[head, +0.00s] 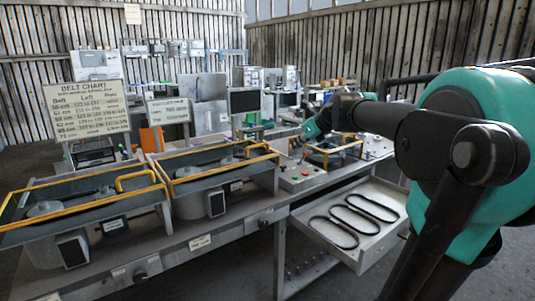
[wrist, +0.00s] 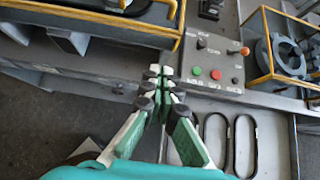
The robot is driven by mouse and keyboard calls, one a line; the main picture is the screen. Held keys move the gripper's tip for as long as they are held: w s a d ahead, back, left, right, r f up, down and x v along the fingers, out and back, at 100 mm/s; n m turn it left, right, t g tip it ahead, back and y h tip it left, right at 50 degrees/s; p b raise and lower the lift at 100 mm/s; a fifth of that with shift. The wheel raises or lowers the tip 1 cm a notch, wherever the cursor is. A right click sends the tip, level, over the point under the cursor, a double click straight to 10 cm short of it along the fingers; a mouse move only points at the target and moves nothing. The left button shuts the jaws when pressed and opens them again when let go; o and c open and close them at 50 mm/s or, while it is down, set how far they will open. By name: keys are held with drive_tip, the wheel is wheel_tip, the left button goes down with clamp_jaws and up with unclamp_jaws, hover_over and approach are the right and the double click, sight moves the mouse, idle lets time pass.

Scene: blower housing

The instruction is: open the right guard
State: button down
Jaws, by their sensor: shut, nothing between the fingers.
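Yellow-edged guards stand in a row on the grey bench. In the head view, one is at the far left (head: 80,212) and one in the middle (head: 222,170), each with a yellow handle. A third yellow frame (head: 338,148) stands further right, around a round housing; the wrist view shows its yellow bar (wrist: 267,45) and the grey ring (wrist: 287,58). I cannot tell which one the task means. My gripper (wrist: 160,72) is shut and empty, apart from the guards. In the wrist view, the middle guard's yellow edge (wrist: 95,16) is at upper left.
A control panel (wrist: 215,62) with red and green buttons lies beyond my fingertips. An open drawer (head: 385,235) with several black belts juts from the bench front. A belt chart sign (head: 88,110) and a dark monitor (head: 244,101) stand behind.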

drive_tip(key=x, duration=0.8)
drive_tip(key=w+r+x, duration=0.1)
drive_tip(key=x, duration=0.2)
drive_tip(key=shift+w+a+f, duration=0.15)
drive_tip(key=shift+w+a, duration=0.05)
drive_tip(key=shift+a, duration=0.3)
drive_tip(key=shift+w+a, duration=0.4)
drive_tip(key=shift+w, duration=0.2)
drive_tip(key=shift+w, duration=0.1)
